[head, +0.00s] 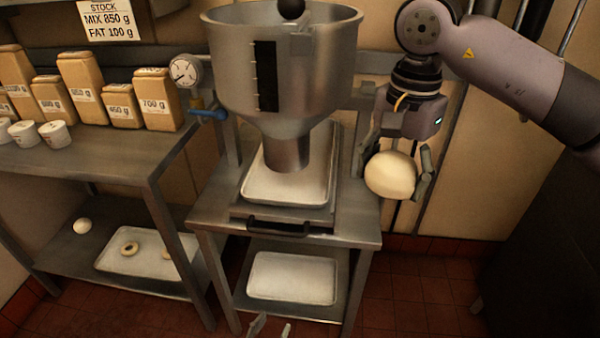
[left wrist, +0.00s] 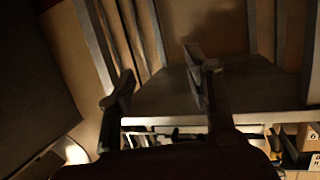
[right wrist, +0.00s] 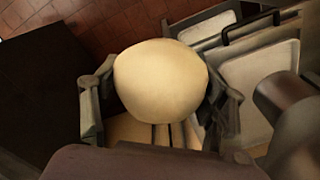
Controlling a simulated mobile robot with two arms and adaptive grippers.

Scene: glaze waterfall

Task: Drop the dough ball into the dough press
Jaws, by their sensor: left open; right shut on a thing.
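The pale round dough ball (head: 390,175) is held in my right gripper (head: 396,178), to the right of the dough press. It also fills the middle of the right wrist view (right wrist: 160,80), between both fingers. The dough press (head: 225,55) is a large metal hopper with a wide open top and a narrow spout (head: 287,152) above a tray. The ball is apart from the press and lower than its rim. My left gripper (head: 270,328) is at the bottom edge of the head view, fingertips only. In the left wrist view its fingers (left wrist: 160,85) are apart and empty.
The press stands on a metal table (head: 362,215) with a lower tray (head: 292,278). A shelf table (head: 60,175) at the left holds several flour bags (head: 85,85) and white cups (head: 54,134). Below are an egg-like white ball (head: 82,226) and a tray (head: 118,263) with dough rings. A gauge (head: 185,70) is beside the hopper.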

